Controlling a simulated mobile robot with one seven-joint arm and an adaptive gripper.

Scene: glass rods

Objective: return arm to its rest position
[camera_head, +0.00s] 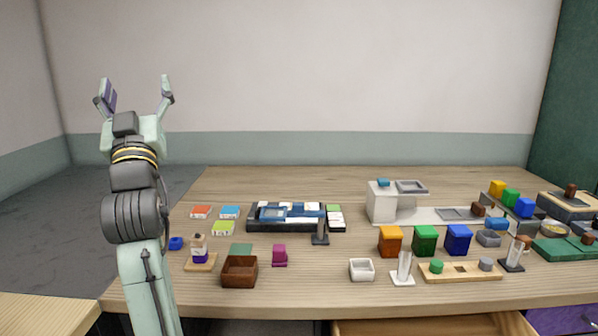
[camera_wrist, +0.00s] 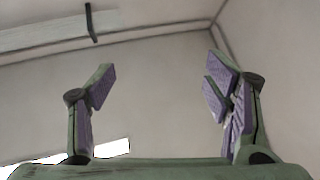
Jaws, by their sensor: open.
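My gripper (camera_head: 135,92) is raised at the left of the head view, well above the level of the table, with its fingers pointing up. Its two fingers are spread wide apart and nothing is between them. In the wrist view my gripper (camera_wrist: 155,95) shows both fingers with purple pads, open and empty against a plain wall and the ceiling edge. My arm stands upright at the left end of the wooden table (camera_head: 330,180) and hides a part of its left edge.
A small bottle (camera_head: 199,248) on a wooden base, a brown box (camera_head: 240,270) and a blue ring (camera_head: 176,243) lie nearest my arm. Orange (camera_head: 390,241), green (camera_head: 425,240) and blue (camera_head: 458,239) bins stand farther right. A drawer (camera_head: 430,326) is below the front edge. The air around my gripper is clear.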

